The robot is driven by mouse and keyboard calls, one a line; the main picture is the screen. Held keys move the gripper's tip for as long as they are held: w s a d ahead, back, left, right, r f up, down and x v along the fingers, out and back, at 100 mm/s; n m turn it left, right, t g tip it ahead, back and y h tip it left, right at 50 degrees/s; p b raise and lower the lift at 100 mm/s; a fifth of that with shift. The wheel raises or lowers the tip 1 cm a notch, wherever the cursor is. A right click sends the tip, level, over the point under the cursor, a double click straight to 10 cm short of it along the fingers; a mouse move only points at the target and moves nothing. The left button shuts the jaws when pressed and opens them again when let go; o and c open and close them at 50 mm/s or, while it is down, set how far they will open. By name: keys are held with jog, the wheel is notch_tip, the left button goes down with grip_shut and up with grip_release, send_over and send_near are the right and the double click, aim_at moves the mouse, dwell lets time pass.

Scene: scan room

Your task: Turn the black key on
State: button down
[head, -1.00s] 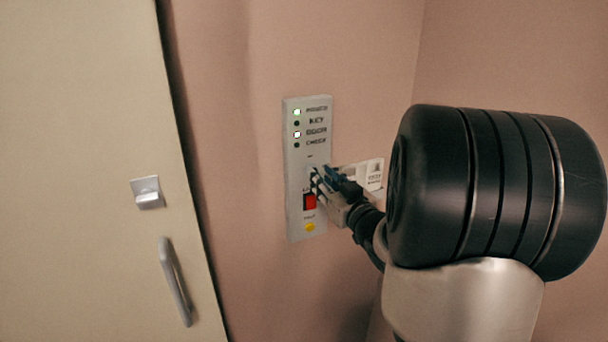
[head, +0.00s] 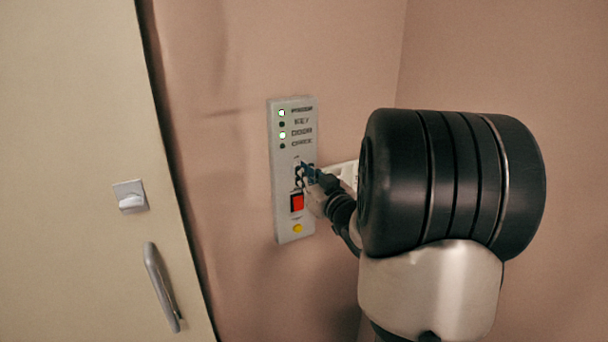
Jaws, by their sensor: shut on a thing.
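A narrow light grey control panel (head: 284,215) is fixed upright on the pink wall. My gripper (head: 305,172) is at the middle of this panel, just above the red switch (head: 297,202). It comes in from the right and is shut on the black key. The key is so small and so covered by the fingers that I cannot make out its angle. Of the column of lamps at the top, the first lamp (head: 281,113) and the DOOR lamp (head: 282,135) are lit. The KEY lamp (head: 282,124) and the bottom lamp are dark.
A yellow button (head: 297,229) is at the panel's bottom. A white plate (head: 346,171) on the wall is partly hidden behind my gripper. A cream door (head: 70,150) with a latch (head: 130,196) and a grey handle (head: 162,287) is at the left. A wall corner is at the right.

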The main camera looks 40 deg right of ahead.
jog(key=shift+m, duration=0.3)
jog(key=m+p, duration=0.3)
jog(key=m, duration=0.1)
jog(key=shift+d, duration=0.15)
jog(key=shift+d+f+m+p, duration=0.15)
jog(key=shift+m+p, duration=1.5)
jog(key=shift+m, duration=1.65)
jog(key=shift+d+f+m+p, duration=0.1)
jog(key=shift+f+m+p, duration=0.15)
jog(key=shift+m+p, duration=2.2)
jog(key=shift+m+b, duration=0.8)
jog(key=shift+m, duration=0.15)
jog(key=c, duration=1.8)
grip_release()
jog(key=shift+o, duration=0.2)
